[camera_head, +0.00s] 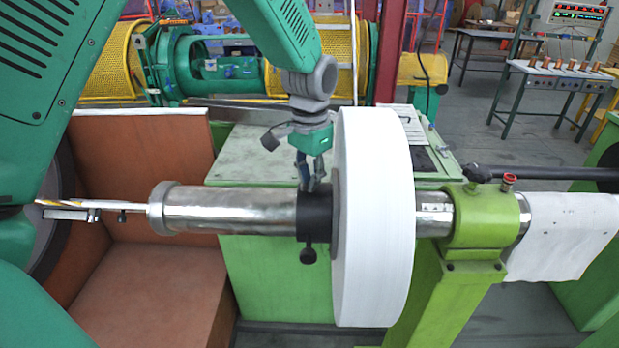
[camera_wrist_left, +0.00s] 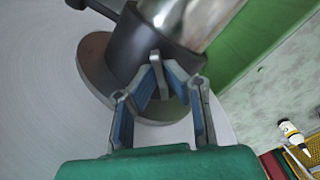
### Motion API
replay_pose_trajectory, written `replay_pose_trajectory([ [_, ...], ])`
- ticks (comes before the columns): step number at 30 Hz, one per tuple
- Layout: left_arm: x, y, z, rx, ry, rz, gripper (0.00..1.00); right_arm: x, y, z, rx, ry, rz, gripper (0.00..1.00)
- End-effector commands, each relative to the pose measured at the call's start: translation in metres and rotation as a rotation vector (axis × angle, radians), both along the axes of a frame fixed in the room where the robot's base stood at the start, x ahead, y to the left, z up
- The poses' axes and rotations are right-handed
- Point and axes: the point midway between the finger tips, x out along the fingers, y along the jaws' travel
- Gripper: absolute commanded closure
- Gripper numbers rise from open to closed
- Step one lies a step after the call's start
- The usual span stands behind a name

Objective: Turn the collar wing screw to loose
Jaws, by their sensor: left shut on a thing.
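The black collar (camera_head: 315,213) sits around the shiny metal shaft (camera_head: 240,210), against the hub of a large white reel (camera_head: 375,230). My left gripper (camera_head: 310,184) comes down from above onto the top of the collar. In the left wrist view its fingers (camera_wrist_left: 160,80) close in at the collar (camera_wrist_left: 140,45). A black knob screw (camera_head: 308,254) hangs below the collar. It shows in part in the left wrist view (camera_wrist_left: 128,12). My right gripper is not in view.
A light green bearing stand (camera_head: 480,225) holds the shaft right of the reel. A green cabinet (camera_head: 270,270) stands behind the shaft. A brown box-like structure (camera_head: 140,270) is at the left. Yellow mesh guards (camera_head: 110,65) are further back.

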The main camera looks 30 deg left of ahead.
Motion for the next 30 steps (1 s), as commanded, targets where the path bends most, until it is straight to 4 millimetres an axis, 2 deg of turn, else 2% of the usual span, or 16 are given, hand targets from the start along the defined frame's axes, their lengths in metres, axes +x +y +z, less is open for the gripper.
replay_pose_trajectory([
  [6, 0.0018, 0.0, -0.0002, 0.001, -0.005, 0.195, 1.0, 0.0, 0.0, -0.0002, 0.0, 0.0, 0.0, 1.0],
  [15, 0.0024, 0.0001, 0.0003, 0.001, -0.007, 0.399, 1.0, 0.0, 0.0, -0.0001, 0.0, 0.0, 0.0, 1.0],
  [30, 0.0031, 0.0001, 0.0012, -0.002, -0.009, 0.515, 1.0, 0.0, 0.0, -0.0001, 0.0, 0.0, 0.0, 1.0],
])
